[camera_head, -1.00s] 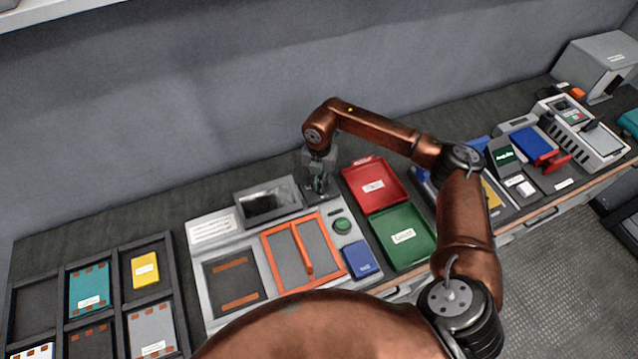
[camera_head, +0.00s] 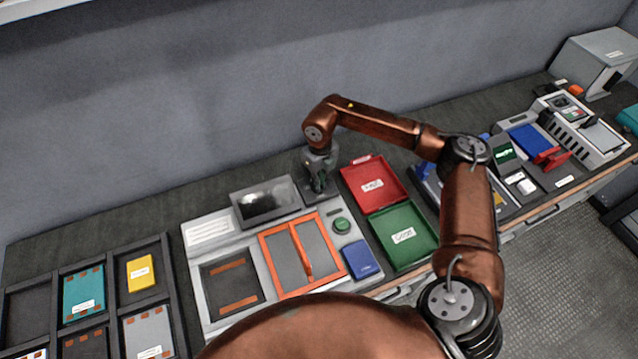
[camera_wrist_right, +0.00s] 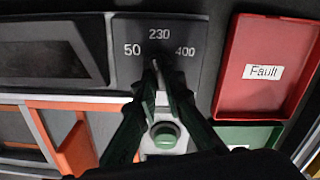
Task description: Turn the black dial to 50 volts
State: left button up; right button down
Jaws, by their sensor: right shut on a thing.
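In the right wrist view, a dark dial plate (camera_wrist_right: 195,70) carries the marks 50, 230 and 400. The black dial is mostly hidden between my fingertips. What looks like its dark tip (camera_wrist_right: 154,66) shows just below the 230 mark, but its exact direction is hard to tell. My right gripper (camera_wrist_right: 158,80) points at this plate and is shut on the dial. In the head view, my right gripper (camera_head: 320,183) reaches down at the back right corner of the grey test panel (camera_head: 215,256), and the dial is hidden there. My left gripper is not in view.
A dark display (camera_head: 266,202) stands left of the gripper. A green button (camera_head: 342,225) lies in front of it. A red Fault tray (camera_head: 393,199) and a green tray (camera_head: 420,250) are to the right. An orange-framed cover (camera_head: 287,277) lies on the panel.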

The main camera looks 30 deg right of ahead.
jog(key=n+b, duration=0.1)
jog(key=n, duration=0.3)
jog(key=shift+w+d+n, duration=0.1)
jog(key=shift+d+n, duration=0.05)
jog(key=shift+n, duration=0.15)
jog(key=shift+w+d+n+b, duration=0.15)
jog(key=shift+n+b, duration=0.35)
jog(key=shift+n, duration=1.4)
jog(key=c, duration=2)
grip_release()
jog(key=shift+r, duration=0.15)
notch_tip(320, 180, up, 12)
jog(key=shift+f, duration=0.1)
